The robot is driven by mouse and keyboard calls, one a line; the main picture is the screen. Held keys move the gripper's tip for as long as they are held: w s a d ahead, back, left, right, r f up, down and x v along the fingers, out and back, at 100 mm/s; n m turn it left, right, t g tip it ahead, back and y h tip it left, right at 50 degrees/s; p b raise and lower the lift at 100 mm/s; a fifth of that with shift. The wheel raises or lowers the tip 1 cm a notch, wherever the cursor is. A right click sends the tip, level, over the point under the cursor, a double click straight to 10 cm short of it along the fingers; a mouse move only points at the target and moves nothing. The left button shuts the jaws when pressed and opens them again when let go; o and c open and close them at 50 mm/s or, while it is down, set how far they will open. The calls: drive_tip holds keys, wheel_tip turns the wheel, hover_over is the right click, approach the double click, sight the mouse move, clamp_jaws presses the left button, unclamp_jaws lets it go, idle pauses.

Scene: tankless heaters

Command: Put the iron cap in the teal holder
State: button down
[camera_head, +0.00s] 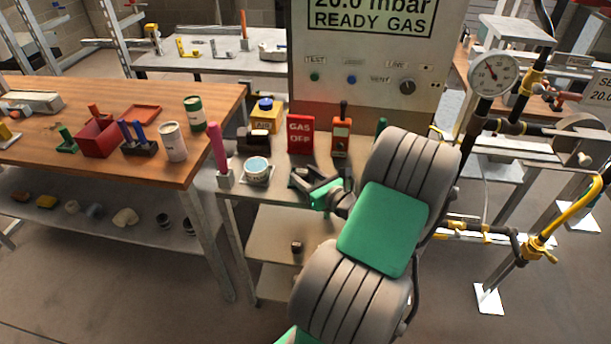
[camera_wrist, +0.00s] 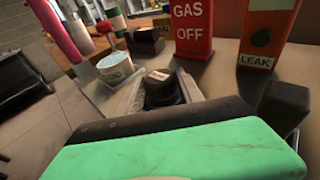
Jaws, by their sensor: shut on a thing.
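A dark cap-like piece, which I take as the iron cap (camera_wrist: 160,92), sits between the fingers of my gripper (camera_wrist: 161,98) in the wrist view. My gripper is shut on it, low over the grey bench. In the head view my gripper (camera_head: 312,183) is small and the cap between the fingers cannot be made out. No thing is plainly a teal holder. A white round tub with a teal top (camera_head: 257,168) stands left of my gripper; it also shows in the wrist view (camera_wrist: 115,67). A small green holder (camera_head: 66,140) stands on the wooden table.
A red "GAS OFF" sign (camera_head: 300,134) and an orange leak tester (camera_head: 341,134) stand behind my gripper. A pink-handled tool (camera_head: 219,150) stands upright at the bench's left edge. A dark block (camera_head: 253,139) is behind the tub. My arm hides the bench's right part.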

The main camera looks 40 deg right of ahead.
drive_tip(key=c, duration=0.8)
unclamp_jaws()
drive_tip(key=shift+o, duration=0.2)
drive_tip(key=shift+r, duration=0.25)
drive_tip(key=v, duration=1.2)
drive_tip(key=w+a+n+y, duration=0.1)
drive_tip(key=a+n, duration=0.1)
drive_tip(key=w+a+f+n+g+y, duration=0.1)
drive_tip(key=w+a+n, duration=0.1)
drive_tip(key=w+a+f+n+g+y, duration=0.1)
drive_tip(key=a+n, duration=0.1)
drive_tip(key=shift+w+a+f+n+y, duration=0.15)
drive_tip(key=shift+w+a+n+y, duration=0.15)
drive_tip(key=shift+n, duration=0.1)
drive_tip(key=w+a+f+n+g+y, duration=0.15)
drive_tip(key=a+n+g, duration=0.75)
drive_tip(key=a+n, duration=0.9)
drive_tip(key=s+a+r+n+g+h, duration=0.1)
drive_tip(key=s+a+r+n+h, duration=0.2)
drive_tip(key=n, duration=1)
drive_tip(key=s+a+r, duration=0.2)
drive_tip(key=a+r, duration=0.1)
drive_tip(key=shift+g, duration=0.4)
drive_tip(key=shift+p, duration=0.35)
